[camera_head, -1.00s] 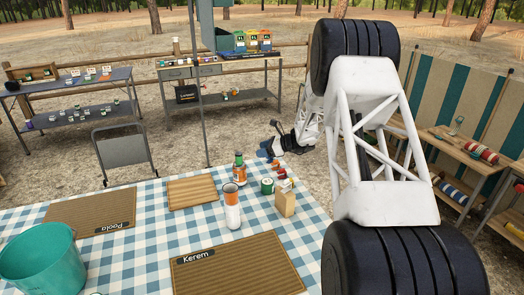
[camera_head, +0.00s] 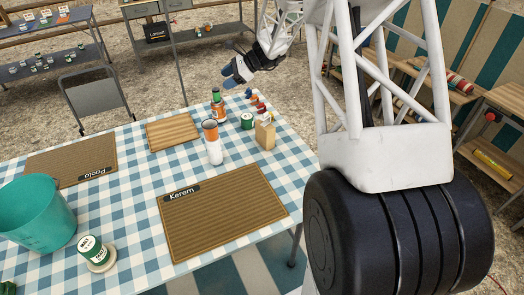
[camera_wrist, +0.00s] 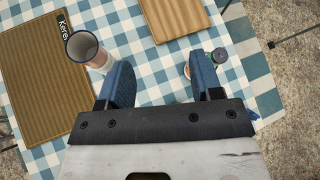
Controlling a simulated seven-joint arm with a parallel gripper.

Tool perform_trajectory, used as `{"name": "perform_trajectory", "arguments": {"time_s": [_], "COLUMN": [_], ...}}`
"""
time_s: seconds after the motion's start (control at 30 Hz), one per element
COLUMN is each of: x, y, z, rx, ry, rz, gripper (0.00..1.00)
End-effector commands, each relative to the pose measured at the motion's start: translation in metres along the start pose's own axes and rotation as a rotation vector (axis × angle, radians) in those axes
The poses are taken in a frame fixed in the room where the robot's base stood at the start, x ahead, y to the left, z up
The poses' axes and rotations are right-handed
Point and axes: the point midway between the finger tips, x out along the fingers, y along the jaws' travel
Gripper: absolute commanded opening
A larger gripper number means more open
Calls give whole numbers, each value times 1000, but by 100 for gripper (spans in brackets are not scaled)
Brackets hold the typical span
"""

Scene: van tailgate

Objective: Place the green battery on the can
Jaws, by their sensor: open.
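No object is plainly readable as the green battery. A small green object (camera_head: 8,288) at the lower left edge of the head view is cut off, and I cannot tell what it is. A green and white can (camera_head: 92,251) stands on a pale round base at the table's near left. Another small green can (camera_head: 247,121) stands beside the tall white and orange cylinder. My gripper (camera_head: 236,75) is open and empty, above the table's far edge. In the wrist view its blue fingers (camera_wrist: 163,88) are apart, with a green-capped bottle (camera_wrist: 218,55) by the right finger.
The white and orange cylinder (camera_head: 213,143), a bottle (camera_head: 217,105), a wooden block (camera_head: 265,134) and small red-topped items (camera_head: 256,104) cluster at the far right. A teal bucket (camera_head: 38,215) stands at the left. The Kerem mat (camera_head: 222,220) and wooden board (camera_head: 173,134) are bare.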

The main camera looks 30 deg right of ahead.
Motion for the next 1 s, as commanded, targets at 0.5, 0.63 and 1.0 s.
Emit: {"name": "perform_trajectory", "arguments": {"time_s": [0.5, 0.63, 1.0], "x": [-40, -51, -88], "y": [139, 177, 285], "z": [121, 141, 179], "rx": [-494, -618, -976], "ry": [206, 255, 386], "rz": [228, 287, 456], "gripper": [60, 60, 60]}}
